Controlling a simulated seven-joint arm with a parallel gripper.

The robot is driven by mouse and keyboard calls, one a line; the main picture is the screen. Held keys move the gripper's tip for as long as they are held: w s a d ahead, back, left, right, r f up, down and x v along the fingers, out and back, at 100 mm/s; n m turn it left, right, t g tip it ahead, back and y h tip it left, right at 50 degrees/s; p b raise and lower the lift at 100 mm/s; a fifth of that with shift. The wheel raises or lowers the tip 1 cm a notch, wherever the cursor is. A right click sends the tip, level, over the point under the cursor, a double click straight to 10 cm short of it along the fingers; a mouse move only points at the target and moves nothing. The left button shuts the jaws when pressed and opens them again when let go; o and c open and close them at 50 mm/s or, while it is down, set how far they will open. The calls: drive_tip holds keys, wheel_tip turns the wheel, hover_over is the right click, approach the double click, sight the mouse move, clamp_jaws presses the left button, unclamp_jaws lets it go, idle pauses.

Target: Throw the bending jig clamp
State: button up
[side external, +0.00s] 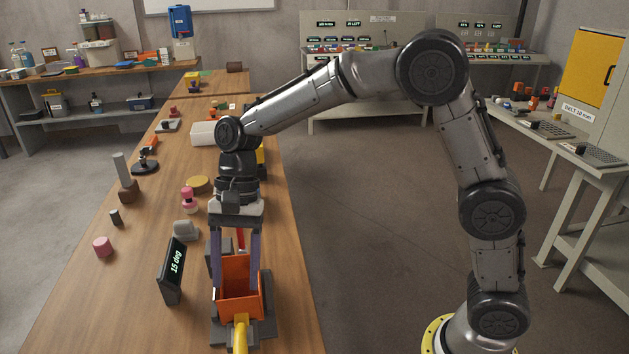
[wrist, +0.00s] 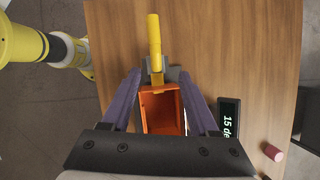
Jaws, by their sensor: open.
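The bending jig has an orange open-topped box (side external: 239,272) on a dark grey base (side external: 266,326), near the front of the long wooden table. A yellow lever (side external: 240,338) sticks out from its near side. In the wrist view the lever (wrist: 153,38) extends upward from a grey bracket beside the orange box (wrist: 143,120). My gripper (side external: 236,278) points down over the jig, open, with one purple finger on each side of the orange box. In the wrist view my gripper (wrist: 158,76) has nothing between its tips but the jig. Whether the fingers touch it is unclear.
A dark "15 deg" display (side external: 173,272) stands just left of the jig. A grey block (side external: 186,231), a pink cylinder (side external: 103,246) and a pink knobbed piece (side external: 188,200) lie farther left and back. The table around the lever looks clear in the wrist view.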

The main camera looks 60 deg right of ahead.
drive_tip(key=s+v, duration=0.2)
drive_tip(key=v, duration=0.9)
drive_tip(key=s+d+r+n+t, duration=0.1)
drive_tip(key=s+d+r+t, duration=0.2)
drive_tip(key=s+d+r, duration=0.2)
drive_tip(key=shift+s+d+t+h, duration=0.4)
drive_tip(key=shift+s+d, duration=0.05)
drive_tip(key=shift+s, duration=1.45)
drive_tip(key=s+d+f+n+t+h, duration=0.3)
drive_tip(key=s+d+f+n, duration=0.5)
drive_tip(key=s+n, duration=0.2)
drive_tip(key=shift+s+f+t, duration=0.35)
drive_tip(key=shift+s+t, duration=0.05)
drive_tip(key=shift+s, duration=0.6)
